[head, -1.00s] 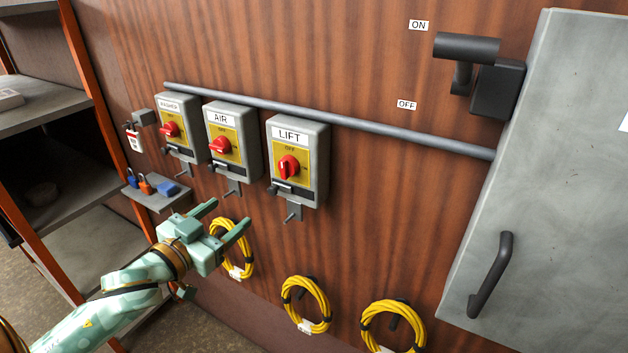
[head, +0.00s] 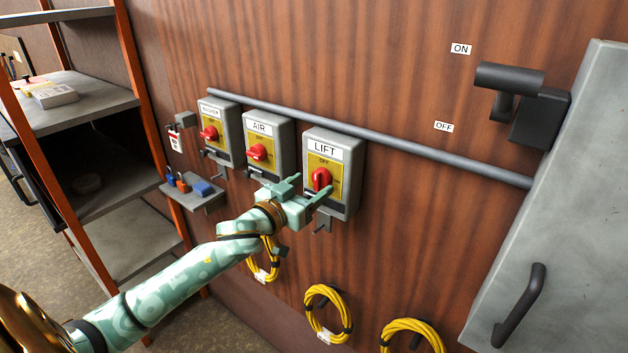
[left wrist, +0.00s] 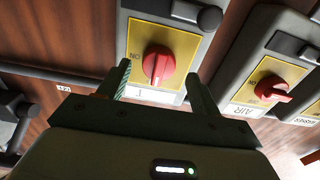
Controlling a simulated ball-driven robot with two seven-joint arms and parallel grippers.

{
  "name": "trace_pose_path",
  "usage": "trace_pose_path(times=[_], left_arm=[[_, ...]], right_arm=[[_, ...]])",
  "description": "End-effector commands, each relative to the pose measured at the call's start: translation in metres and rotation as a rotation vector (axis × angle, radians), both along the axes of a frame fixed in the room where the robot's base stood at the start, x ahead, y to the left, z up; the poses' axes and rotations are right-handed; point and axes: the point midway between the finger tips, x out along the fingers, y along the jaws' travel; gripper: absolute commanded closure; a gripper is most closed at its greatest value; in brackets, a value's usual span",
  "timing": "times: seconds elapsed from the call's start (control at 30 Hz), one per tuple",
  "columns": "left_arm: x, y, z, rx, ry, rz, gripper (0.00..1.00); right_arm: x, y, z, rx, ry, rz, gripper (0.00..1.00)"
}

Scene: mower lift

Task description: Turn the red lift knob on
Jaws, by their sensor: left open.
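The red lift knob (head: 321,179) sits on the yellow plate of the grey box labelled LIFT (head: 345,148). In the left wrist view the knob (left wrist: 158,66) shows its grip ridge running nearly up and down the picture. My left gripper (head: 308,187) is open just in front of the lower part of the LIFT box. In the left wrist view its two fingers (left wrist: 158,82) point toward the knob, one to each side of it in the picture. They do not visibly touch the knob. My right gripper is not in view.
The AIR box (head: 283,142) and the WASHER box (head: 231,125) with red knobs stand to the left. A small shelf with padlocks (head: 213,200) is below them. A conduit (head: 400,148) runs above. Yellow cable coils (head: 327,308) hang below. A grey cabinet (head: 570,220) is at right.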

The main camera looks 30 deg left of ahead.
Motion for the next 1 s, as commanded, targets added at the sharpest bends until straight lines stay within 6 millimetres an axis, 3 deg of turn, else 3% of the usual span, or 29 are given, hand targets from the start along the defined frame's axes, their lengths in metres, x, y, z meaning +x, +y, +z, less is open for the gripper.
trace_pose_path(times=[0.2, 0.47, 0.5, 0.67, 1.0], left_arm=[[0.021, -0.002, 0.0, -0.001, 0.001, 0.0, 0.36], [0.023, -0.002, -0.001, -0.001, 0.001, 0.0, 0.36], [0.023, -0.002, -0.001, -0.001, 0.001, 0.0, 0.38], [0.022, -0.002, -0.001, -0.001, 0.001, 0.0, 0.8], [0.022, -0.002, 0.0, 0.03, -0.001, 0.0, 0.8]], right_arm=[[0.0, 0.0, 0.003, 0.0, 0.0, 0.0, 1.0], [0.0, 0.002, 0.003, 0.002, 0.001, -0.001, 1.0], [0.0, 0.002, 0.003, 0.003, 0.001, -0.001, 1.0], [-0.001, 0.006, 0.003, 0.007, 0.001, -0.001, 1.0], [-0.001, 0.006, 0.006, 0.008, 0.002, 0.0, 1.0]])
